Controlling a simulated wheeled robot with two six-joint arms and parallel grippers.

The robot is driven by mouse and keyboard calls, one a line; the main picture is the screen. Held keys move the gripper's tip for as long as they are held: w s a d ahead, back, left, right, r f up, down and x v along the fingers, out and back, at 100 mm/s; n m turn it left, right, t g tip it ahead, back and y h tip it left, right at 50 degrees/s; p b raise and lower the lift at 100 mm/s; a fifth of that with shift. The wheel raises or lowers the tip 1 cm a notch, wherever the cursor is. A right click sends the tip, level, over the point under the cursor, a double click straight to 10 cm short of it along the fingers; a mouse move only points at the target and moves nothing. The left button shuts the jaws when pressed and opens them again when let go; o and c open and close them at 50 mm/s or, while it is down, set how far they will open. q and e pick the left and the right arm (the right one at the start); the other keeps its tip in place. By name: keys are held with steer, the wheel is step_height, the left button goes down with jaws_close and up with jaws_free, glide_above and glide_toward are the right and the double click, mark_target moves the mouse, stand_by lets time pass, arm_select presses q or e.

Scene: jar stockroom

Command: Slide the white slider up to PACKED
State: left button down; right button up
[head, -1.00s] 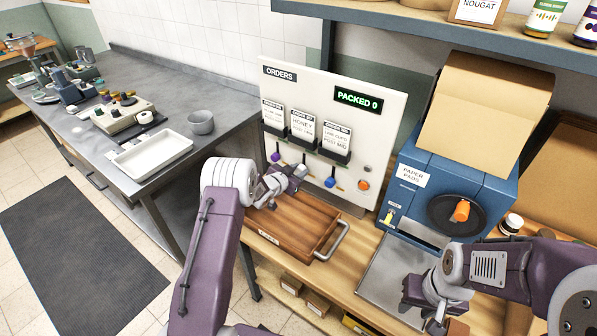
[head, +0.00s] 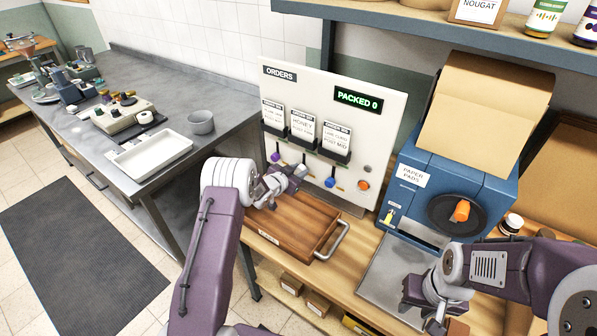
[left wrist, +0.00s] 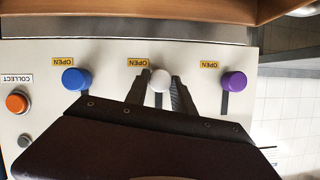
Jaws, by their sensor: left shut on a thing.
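The orders board (head: 310,95) is a pale upright panel with three slider slots under three order cards. In the left wrist view, turned upside down, the white slider knob (left wrist: 160,80) stands between the blue and purple knobs, at the OPEN label end of its slot. My left gripper (left wrist: 158,92) has its dark fingers on either side of the white knob, shut on it.
The blue slider knob (head: 330,182) and purple slider knob (head: 275,156) flank the gripper closely. A green display (head: 358,100) reads PACKED 0. A wooden tray (head: 290,222) lies below the board. The blue paper pads dispenser (head: 412,203) stands to the right.

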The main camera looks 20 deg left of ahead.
mark_target(304, 156)
arm_select(q)
step_height(304, 156, up, 6)
steer(key=p, duration=0.3)
steer(key=shift+f, duration=0.25)
steer(key=shift+w, duration=0.1)
steer(key=c, duration=1.1)
jaws_free()
steer(key=shift+o, duration=0.2)
